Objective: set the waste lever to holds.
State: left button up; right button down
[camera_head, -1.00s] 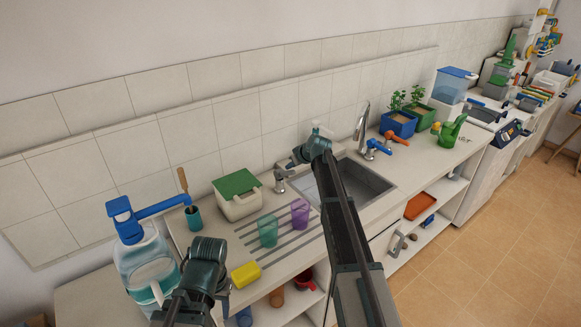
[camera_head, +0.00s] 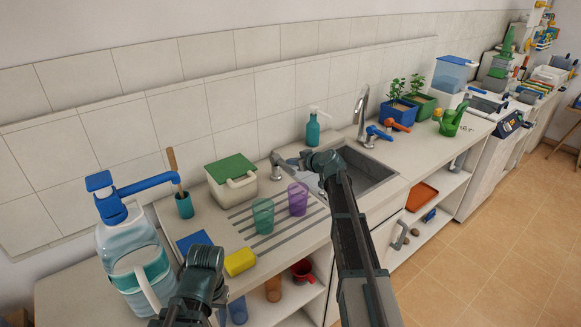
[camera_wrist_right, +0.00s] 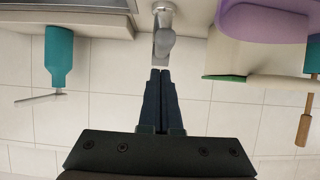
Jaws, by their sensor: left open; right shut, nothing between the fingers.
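The waste lever appears to be the short metal fitting (camera_head: 277,171) on the counter at the sink's left edge. In the right wrist view, the metal fitting (camera_wrist_right: 164,22) stands just beyond my fingertips, its rounded end close to them; contact cannot be told. My right gripper (camera_wrist_right: 160,73) is shut and empty. It also shows beside the fitting in the head view (camera_head: 292,162). Any marking for the lever's setting cannot be read. My left gripper (camera_head: 206,262) is open, low over the counter's left end, its fingers mostly hidden by the wrist.
The sink (camera_head: 372,176) has a tall tap (camera_head: 362,112) and blue and orange handles behind it. A teal soap bottle (camera_head: 313,130) stands behind my right arm. Purple (camera_head: 298,199) and green (camera_head: 263,215) cups, a lidded box (camera_head: 232,182) and a yellow sponge (camera_head: 240,261) crowd the left.

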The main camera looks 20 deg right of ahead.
jog(key=shift+s+d+f+b, duration=0.1)
jog(key=shift+s+f+b, duration=0.1)
jog(key=shift+f+b, duration=0.35)
jog(key=shift+s+d+f+b, duration=0.1)
jog(key=shift+s+f+b, duration=0.15)
jog(key=shift+f, duration=0.35)
pick_arm(q)
notch_tip(320, 180, down, 2)
jog(key=shift+f, duration=0.25)
pick_arm(e)
jog(key=shift+s+a+f, duration=0.1)
jog(key=shift+s+f, duration=0.05)
